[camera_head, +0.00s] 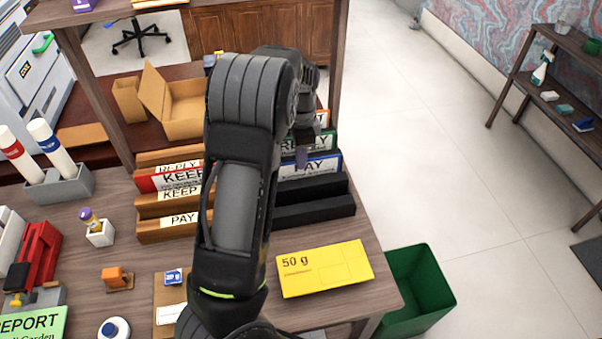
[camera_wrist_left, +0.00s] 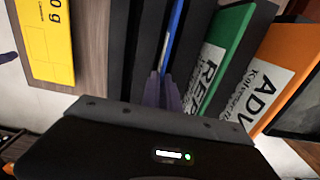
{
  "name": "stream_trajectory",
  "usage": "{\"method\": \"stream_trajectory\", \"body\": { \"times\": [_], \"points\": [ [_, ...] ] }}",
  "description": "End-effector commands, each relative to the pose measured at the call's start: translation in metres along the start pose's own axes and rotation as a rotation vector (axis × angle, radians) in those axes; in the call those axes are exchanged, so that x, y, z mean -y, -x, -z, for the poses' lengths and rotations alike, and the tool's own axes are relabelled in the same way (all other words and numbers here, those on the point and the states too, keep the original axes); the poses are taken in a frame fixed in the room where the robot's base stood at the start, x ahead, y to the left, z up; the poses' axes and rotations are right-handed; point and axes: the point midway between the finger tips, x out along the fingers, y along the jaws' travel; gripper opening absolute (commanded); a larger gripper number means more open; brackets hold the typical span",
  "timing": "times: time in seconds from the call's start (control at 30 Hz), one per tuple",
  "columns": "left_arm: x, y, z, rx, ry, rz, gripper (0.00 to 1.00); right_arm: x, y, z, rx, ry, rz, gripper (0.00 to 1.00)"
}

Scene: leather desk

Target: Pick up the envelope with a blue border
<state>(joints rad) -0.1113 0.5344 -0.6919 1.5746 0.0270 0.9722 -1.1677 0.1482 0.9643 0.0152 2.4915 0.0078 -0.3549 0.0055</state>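The blue-bordered envelope (camera_head: 322,165), marked PAY, stands upright in the black rack at the right of the desk. Its thin blue edge (camera_wrist_left: 173,38) shows in the left wrist view. My left gripper (camera_head: 301,157) is at the envelope, with one finger in front of its face. In the left wrist view its fingers (camera_wrist_left: 162,88) are close together, at the lower end of the blue edge. Whether they press on the envelope cannot be told. My left arm hides part of the racks. My right gripper is not in view.
A green-bordered envelope (camera_wrist_left: 222,60) and an orange one (camera_wrist_left: 280,75) stand in slots close by. A yellow 50 g parcel (camera_head: 325,270) lies in front of the rack. Wooden racks with envelopes (camera_head: 165,205) stand left of my arm. A green bin (camera_head: 425,300) is beyond the desk's right edge.

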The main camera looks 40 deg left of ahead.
Motion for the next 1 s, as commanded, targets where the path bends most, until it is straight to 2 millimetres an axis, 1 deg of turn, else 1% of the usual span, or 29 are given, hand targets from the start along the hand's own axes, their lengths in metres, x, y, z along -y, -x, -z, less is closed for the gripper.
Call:
{"method": "stream_trajectory", "body": {
  "times": [0.17,0.27,0.33,0.47,0.6,0.73,0.83,1.0],
  "points": [
    [0.0,0.001,0.0,0.0,0.0,0.0,0.0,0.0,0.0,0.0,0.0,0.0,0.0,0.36],
    [0.0,0.005,0.001,-0.002,0.0,0.0,0.0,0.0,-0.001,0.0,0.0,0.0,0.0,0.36],
    [0.001,0.012,0.001,-0.003,0.0,0.002,0.0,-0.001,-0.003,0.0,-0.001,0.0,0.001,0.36],
    [0.001,0.033,0.001,-0.004,-0.001,0.003,0.0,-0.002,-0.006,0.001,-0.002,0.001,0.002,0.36],
    [0.001,0.061,0.001,-0.004,-0.001,0.004,0.0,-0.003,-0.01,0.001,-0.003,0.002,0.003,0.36],
    [0.001,0.084,0.001,-0.003,0.001,0.003,0.0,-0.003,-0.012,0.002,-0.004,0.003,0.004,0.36],
    [0.001,0.095,0.0,-0.001,0.0,0.002,0.0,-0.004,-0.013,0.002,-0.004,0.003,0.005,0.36],
    [0.0,0.101,0.0,0.0,0.0,0.0,0.0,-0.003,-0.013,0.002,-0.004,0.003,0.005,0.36]
  ]
}}
